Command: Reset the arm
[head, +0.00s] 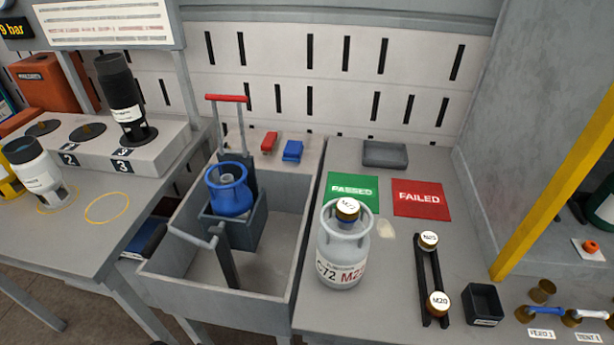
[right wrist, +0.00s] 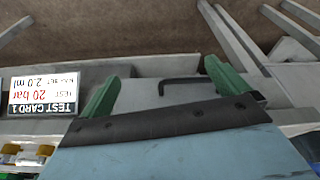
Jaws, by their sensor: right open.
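My right gripper (right wrist: 160,86) shows only in the right wrist view. Its two green fingers stand wide apart with nothing between them. Beyond the fingers are a grey surface edge with a black hex-key-shaped rod (right wrist: 196,82), and brown floor. Neither gripper nor arm shows in the head view. My left gripper is not seen in either view.
In the head view, a grey cylinder (head: 343,255) stands upright on the right bench near the PASSED (head: 352,188) and FAILED (head: 421,198) mats. A blue cylinder (head: 229,196) sits in a holder over the grey tank (head: 190,262). A test card (right wrist: 42,95) shows in the wrist view.

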